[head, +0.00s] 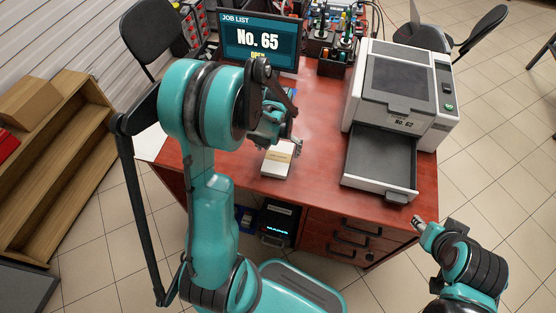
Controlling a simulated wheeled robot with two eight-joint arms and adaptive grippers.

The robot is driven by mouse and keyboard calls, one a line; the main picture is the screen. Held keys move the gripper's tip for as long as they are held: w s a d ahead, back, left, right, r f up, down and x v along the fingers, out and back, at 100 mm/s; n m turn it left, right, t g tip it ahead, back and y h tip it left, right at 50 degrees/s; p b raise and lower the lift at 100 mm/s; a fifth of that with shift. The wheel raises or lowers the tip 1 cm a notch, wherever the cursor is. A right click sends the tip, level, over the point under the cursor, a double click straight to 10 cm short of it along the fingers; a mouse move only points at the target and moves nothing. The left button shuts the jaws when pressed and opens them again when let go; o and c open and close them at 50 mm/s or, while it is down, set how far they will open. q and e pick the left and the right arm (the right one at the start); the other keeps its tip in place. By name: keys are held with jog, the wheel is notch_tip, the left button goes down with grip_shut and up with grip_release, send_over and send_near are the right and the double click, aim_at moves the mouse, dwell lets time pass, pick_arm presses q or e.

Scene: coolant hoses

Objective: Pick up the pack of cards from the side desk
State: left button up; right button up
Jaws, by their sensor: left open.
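A small pale box with a tan band, which looks like the pack of cards (276,164), lies on the red-brown desk (322,175) near its front edge. My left gripper (281,145) is open just above and behind the pack, with its fingers at the pack's far end. I cannot tell whether they touch it. The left arm hides part of the desk. My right gripper (424,230) is at the lower right, off the desk's front right corner and far from the pack. Its fingers are too small and angled to read.
A printer-like machine (400,85) with an open tray (382,165) takes up the desk's right side. A monitor (259,40) and tool holders (335,50) stand at the back. A wooden shelf (60,150) is on the left. The desktop between pack and tray is clear.

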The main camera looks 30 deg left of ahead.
aim_at(278, 156)
pick_arm(q)
notch_tip(278, 156, down, 3)
jog(key=shift+b, duration=0.4)
jog(key=shift+r, duration=0.1)
jog(key=shift+c, duration=0.6)
jog(key=c, duration=1.3)
